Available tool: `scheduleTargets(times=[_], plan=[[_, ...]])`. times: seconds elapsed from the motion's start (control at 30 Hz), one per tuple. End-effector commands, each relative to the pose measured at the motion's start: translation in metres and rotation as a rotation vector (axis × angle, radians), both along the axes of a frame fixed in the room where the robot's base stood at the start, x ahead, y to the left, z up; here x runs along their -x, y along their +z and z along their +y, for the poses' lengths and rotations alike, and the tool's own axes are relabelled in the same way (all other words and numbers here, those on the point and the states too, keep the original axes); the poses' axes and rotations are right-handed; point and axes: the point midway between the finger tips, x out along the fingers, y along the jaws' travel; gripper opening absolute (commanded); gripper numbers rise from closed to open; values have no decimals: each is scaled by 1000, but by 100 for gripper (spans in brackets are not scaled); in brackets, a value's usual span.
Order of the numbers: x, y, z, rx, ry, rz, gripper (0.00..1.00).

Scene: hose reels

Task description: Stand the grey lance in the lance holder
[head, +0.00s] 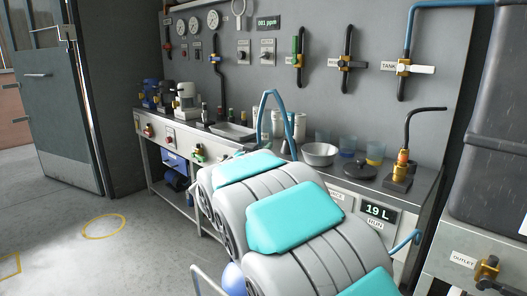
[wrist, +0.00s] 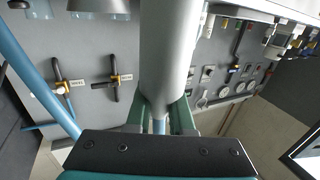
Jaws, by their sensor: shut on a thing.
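In the wrist view my gripper (wrist: 160,112) is shut on the grey lance (wrist: 168,45), a thick smooth grey cylinder. The lance runs from between the two green fingers up to the top edge of the picture. A thinner pale blue part of it shows between the fingers. Its far end is out of the frame. In the head view my own arm covers the lower middle, and I cannot make out my gripper or the lance there. I cannot pick out the lance holder for certain in either view.
A steel workbench (head: 432,185) runs along the grey wall, with a metal bowl (head: 319,154), cups and a brass-based black spout (head: 399,175). A blue hose (wrist: 38,75) passes left of the lance. A dark tank (head: 495,130) stands at right. Floor is free at left.

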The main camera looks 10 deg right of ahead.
Motion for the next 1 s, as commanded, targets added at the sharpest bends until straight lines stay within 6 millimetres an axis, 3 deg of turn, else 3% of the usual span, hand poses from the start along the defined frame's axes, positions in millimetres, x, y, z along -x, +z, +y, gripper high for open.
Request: scheduleTargets(times=[1.0], plan=[[0,92,0,0,0,-1,0]])
